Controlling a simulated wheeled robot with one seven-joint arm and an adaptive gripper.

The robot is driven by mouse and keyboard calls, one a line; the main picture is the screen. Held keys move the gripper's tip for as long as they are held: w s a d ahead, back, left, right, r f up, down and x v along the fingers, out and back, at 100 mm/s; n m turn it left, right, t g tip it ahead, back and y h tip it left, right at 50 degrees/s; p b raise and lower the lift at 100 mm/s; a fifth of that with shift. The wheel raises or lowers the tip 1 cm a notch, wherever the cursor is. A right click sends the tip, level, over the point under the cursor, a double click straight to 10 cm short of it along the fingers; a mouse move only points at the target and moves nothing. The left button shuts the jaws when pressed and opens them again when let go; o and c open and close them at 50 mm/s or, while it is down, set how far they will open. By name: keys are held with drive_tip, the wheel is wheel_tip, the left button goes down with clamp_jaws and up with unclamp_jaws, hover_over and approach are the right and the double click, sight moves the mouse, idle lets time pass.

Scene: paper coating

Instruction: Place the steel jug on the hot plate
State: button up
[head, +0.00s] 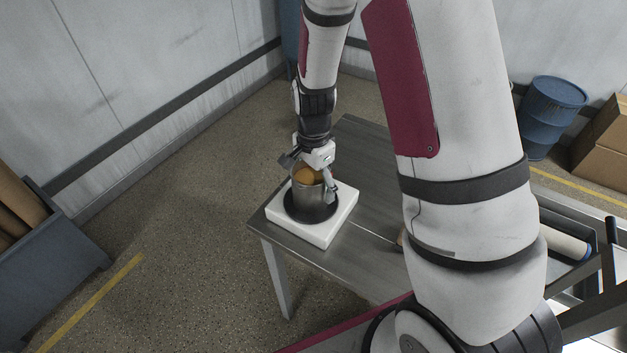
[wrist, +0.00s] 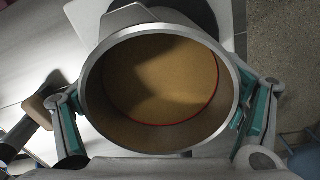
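The steel jug (head: 311,199) is upright, with an orange-brown inside. In the wrist view the jug (wrist: 160,90) fills the space between my fingers. My gripper (head: 313,178) is around it from above, its two teal-padded fingers closed against opposite sides. The hot plate (head: 330,232) is a white square block with a round black top, at the near left end of the table. The jug is over the black top in the head view. In the wrist view the black top (wrist: 196,12) shows beyond the jug's rim. I cannot tell whether the jug's bottom touches it.
The grey metal table (head: 372,192) has bare room behind and right of the hot plate. A brown and black tool (wrist: 38,108) lies left of the jug in the wrist view. A blue drum (head: 553,115) and cardboard boxes (head: 603,140) stand far right, away from the table.

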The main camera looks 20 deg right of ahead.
drive_tip(key=shift+r, duration=0.1)
wheel_tip(320, 180, up, 12)
drive_tip(key=b, duration=0.1)
drive_tip(key=s+r+n+t, duration=0.5)
drive_tip(key=s+r+n, duration=0.9)
drive_tip(key=s+r, duration=0.3)
drive_tip(key=shift+s+a+r+t, duration=0.3)
drive_tip(key=shift+s+a, duration=0.1)
drive_tip(key=shift+s, duration=0.25)
idle(0.5)
